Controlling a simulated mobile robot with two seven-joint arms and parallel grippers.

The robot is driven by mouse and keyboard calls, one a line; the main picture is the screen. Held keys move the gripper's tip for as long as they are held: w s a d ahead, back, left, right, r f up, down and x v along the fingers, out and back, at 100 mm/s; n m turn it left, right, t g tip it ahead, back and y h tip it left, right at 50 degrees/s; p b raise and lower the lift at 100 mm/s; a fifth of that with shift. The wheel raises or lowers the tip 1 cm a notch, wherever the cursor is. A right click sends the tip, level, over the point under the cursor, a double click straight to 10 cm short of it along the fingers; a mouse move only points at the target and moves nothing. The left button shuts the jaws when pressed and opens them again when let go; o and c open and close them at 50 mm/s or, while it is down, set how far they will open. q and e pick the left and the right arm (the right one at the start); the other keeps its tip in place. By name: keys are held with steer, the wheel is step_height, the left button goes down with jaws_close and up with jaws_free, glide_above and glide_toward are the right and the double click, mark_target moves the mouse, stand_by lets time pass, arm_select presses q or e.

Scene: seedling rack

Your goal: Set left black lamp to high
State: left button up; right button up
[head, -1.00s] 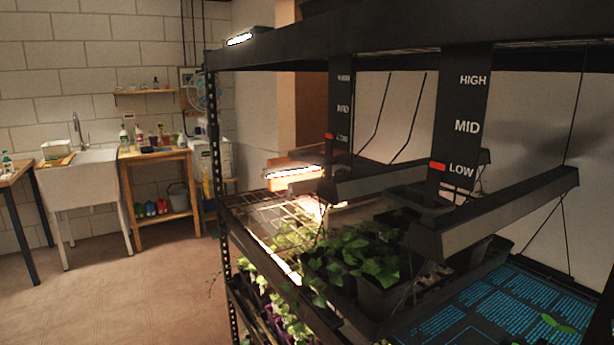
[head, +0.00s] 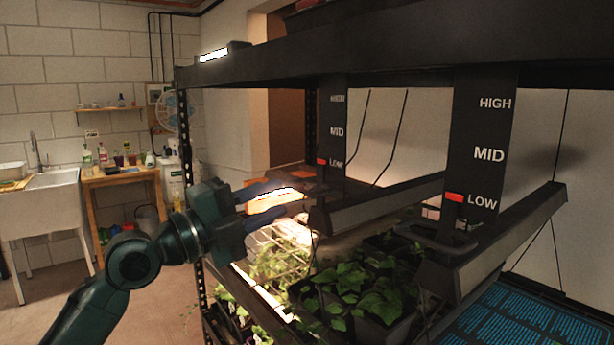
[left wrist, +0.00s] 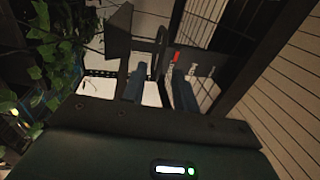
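The left black lamp (head: 385,203) hangs in the rack below its black scale plate (head: 332,130). Its red marker (head: 322,161) is beside LOW. My left gripper (head: 275,203) is raised at the rack's left side, left of this lamp, with its fingers apart and nothing between them in the head view. In the left wrist view, both fingers (left wrist: 160,88) stand apart, pointing toward a dark upright loop and the red marker (left wrist: 177,57). I cannot tell whether they touch the lamp. My right gripper is out of view.
A second black lamp (head: 510,235) hangs to the right, its red marker (head: 454,197) also beside LOW. A lit lamp (head: 273,200) shows behind my left fingers. Potted seedlings (head: 365,290) fill the shelf below. The rack's top beam (head: 400,62) runs overhead.

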mark_target(296, 189)
arm_select(q)
steer(key=p+x, duration=0.2)
steer(key=x, duration=0.5)
steer(key=shift+w+d, duration=0.2)
steer(key=shift+d, duration=0.05)
steer(key=shift+c, duration=0.2)
steer(key=shift+r, duration=0.1)
jaws_close()
